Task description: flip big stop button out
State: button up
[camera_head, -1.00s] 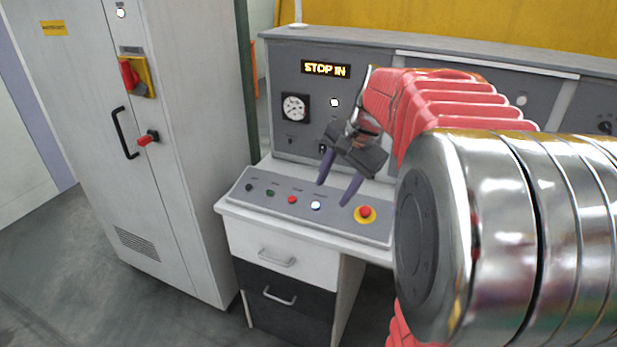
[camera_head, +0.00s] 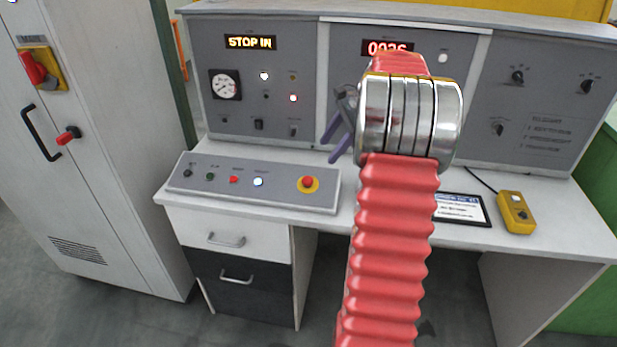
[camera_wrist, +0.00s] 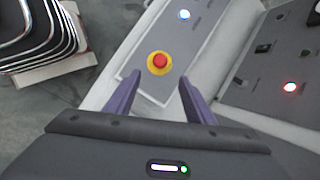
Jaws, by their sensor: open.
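The big stop button (camera_head: 308,183) is a red mushroom head on a yellow disc at the right end of the sloping button panel (camera_head: 285,198). In the wrist view the red button (camera_wrist: 159,62) lies beyond my fingertips, roughly between them in the picture. My gripper (camera_head: 332,148) is open and empty, with two purple fingers; in the head view it is above and right of the button, apart from it. Its fingers also show in the wrist view (camera_wrist: 155,85). An orange display (camera_head: 250,42) reads "STOP IN".
Smaller buttons, including a lit white one (camera_head: 258,182), sit left on the same panel. The upright console (camera_head: 215,105) stands behind. A notice plate (camera_head: 460,209) and a yellow control box (camera_head: 515,212) lie on the desk at right. A grey cabinet (camera_head: 85,200) stands at left.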

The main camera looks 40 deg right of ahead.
aim_at(308, 180)
jog(key=x, duration=1.4)
jog(key=shift+s, duration=0.1)
jog(key=shift+c, duration=0.4)
grip_shut()
